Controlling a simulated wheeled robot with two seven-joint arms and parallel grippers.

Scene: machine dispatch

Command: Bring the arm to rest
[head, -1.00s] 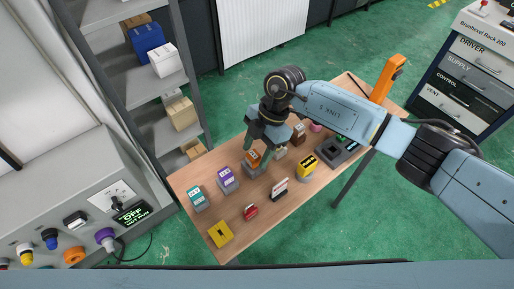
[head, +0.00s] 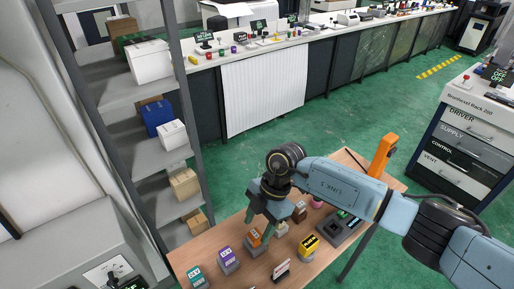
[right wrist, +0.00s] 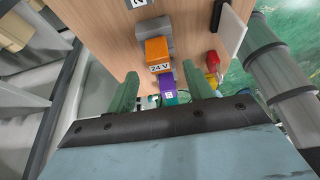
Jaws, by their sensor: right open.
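My right arm (head: 345,185) reaches in from the right of the head view. Its gripper (head: 261,218) points down over the wooden table, above and close to an orange block (head: 254,238) on a grey base. In the right wrist view the two green fingers (right wrist: 160,82) are apart, with nothing held between them. The orange block (right wrist: 157,50), marked 24 V, shows beyond the fingertips with a purple block (right wrist: 167,88) behind it. My left gripper is not in view.
Shelves (head: 150,140) stand left. Green floor (head: 400,120) is open behind.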

